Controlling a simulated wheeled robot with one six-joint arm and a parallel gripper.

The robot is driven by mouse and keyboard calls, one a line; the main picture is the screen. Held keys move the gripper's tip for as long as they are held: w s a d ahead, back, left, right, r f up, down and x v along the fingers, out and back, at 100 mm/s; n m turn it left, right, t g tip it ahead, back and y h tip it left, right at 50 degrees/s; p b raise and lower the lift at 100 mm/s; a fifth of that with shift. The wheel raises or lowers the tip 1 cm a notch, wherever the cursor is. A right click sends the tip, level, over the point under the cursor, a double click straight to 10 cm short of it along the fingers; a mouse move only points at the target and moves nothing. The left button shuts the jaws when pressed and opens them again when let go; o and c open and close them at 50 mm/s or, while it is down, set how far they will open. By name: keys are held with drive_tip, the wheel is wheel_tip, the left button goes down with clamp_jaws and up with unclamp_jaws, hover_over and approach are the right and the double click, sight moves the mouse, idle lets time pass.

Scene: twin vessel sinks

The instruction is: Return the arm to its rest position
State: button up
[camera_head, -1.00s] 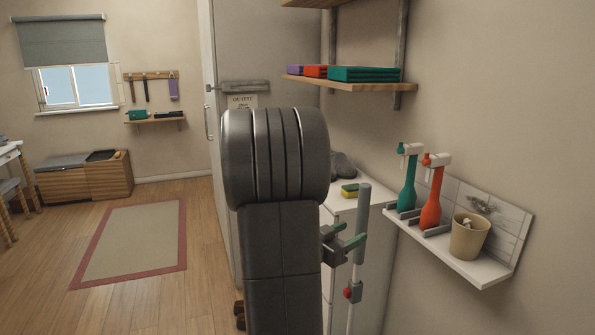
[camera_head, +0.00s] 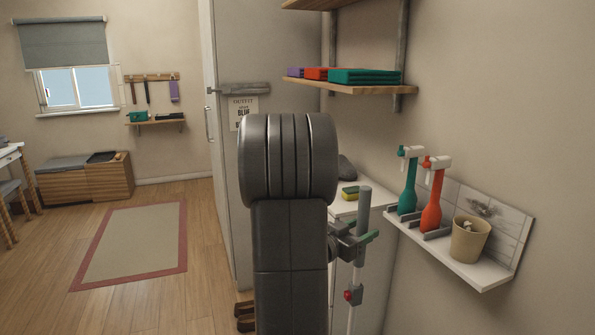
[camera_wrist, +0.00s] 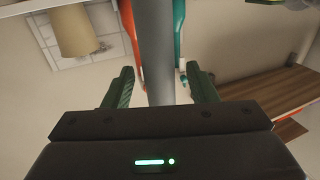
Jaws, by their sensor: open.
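My arm's large dark joint and upper link stand in the middle of the head view and hide part of the cabinet behind. My gripper (camera_head: 358,241) shows just right of the link, its green-tipped fingers at an upright grey pole (camera_head: 363,208). In the wrist view my gripper (camera_wrist: 161,88) is open, with one finger on each side of the grey pole (camera_wrist: 157,40). Gaps show between the pole and both fingers. The pole has a red knob (camera_head: 353,294) lower down.
A wall shelf (camera_head: 470,262) at right holds a teal bottle (camera_head: 409,182), a red bottle (camera_head: 432,203) and a beige cup (camera_head: 469,240). An upper shelf (camera_head: 360,90) carries folded cloths. A sponge (camera_head: 350,193) lies on the white counter. Open floor lies left, with a rug (camera_head: 135,240).

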sight(360, 209)
drive_tip(key=v, duration=1.3)
drive_tip(key=x, duration=1.3)
drive_tip(key=shift+w+d, duration=0.1)
drive_tip(key=shift+d, duration=0.1)
wheel_tip(360, 209, up, 6)
drive_tip(key=p, duration=0.4)
drive_tip(key=shift+r, duration=0.15)
drive_tip(key=shift+a, duration=0.1)
